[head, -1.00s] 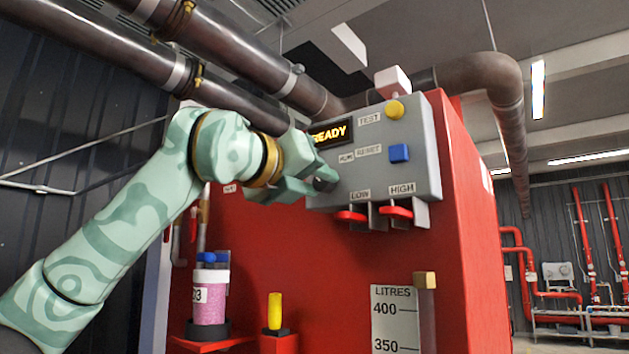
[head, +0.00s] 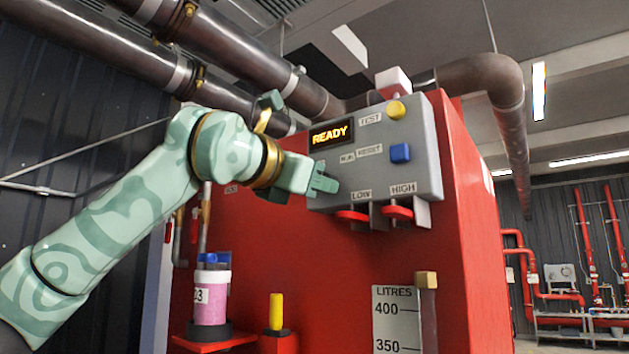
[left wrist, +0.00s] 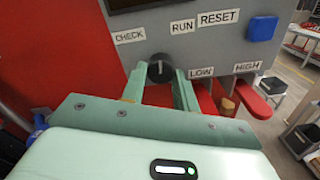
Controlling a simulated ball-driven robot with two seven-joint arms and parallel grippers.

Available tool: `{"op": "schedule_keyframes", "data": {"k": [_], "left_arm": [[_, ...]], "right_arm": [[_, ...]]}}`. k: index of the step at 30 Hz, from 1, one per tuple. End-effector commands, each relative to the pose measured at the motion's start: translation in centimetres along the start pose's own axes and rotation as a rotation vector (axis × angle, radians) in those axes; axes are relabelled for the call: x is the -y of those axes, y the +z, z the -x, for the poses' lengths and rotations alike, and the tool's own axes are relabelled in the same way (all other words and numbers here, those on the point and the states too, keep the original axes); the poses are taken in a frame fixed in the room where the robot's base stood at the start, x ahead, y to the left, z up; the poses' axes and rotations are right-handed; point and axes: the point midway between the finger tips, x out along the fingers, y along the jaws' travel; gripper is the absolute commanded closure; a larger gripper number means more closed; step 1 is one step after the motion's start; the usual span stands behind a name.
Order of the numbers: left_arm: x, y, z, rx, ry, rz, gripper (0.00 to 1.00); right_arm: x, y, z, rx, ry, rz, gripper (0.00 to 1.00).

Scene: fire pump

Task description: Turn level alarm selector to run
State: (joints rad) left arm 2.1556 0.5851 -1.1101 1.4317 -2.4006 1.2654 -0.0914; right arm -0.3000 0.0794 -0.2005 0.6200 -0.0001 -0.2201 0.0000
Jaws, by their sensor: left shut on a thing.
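The grey alarm panel (head: 375,160) is on the red tank's front. The level alarm selector is a small black knob with a white mark, seen in the left wrist view (left wrist: 160,71). It sits below and between the CHECK label (left wrist: 129,35) and the RUN label (left wrist: 182,27); its white mark points roughly upward. My left gripper (head: 325,184) is at the panel's lower left, its fingers (left wrist: 158,80) on either side of the knob and shut on it. In the head view the gripper hides the knob. My right gripper is not in view.
The display (head: 331,133) reads READY. A yellow TEST button (head: 396,110), a blue RESET button (head: 400,152) and red LOW (head: 352,215) and HIGH (head: 397,212) levers are close by. A pink cylinder (head: 210,303) stands below. Pipes (head: 265,70) run above.

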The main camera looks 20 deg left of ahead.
Motion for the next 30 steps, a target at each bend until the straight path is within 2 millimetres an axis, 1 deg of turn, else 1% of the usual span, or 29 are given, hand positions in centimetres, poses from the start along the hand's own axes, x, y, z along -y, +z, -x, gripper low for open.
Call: {"op": "schedule_keyframes", "data": {"k": [6, 15, 22, 30], "left_arm": [[-0.18, 0.13, 0.06, 0.002, 0.003, -0.200, 0.93], [-0.23, 0.15, 0.03, 0.002, 0.002, -0.427, 0.93], [-0.24, 0.14, 0.03, 0.001, 0.002, -0.534, 0.93], [-0.24, 0.13, 0.03, 0.002, 0.002, -0.584, 0.93]], "right_arm": [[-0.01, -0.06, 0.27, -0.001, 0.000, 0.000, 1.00], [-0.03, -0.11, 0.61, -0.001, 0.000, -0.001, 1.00], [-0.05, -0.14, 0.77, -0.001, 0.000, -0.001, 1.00], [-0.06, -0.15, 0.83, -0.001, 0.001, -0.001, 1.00]]}}
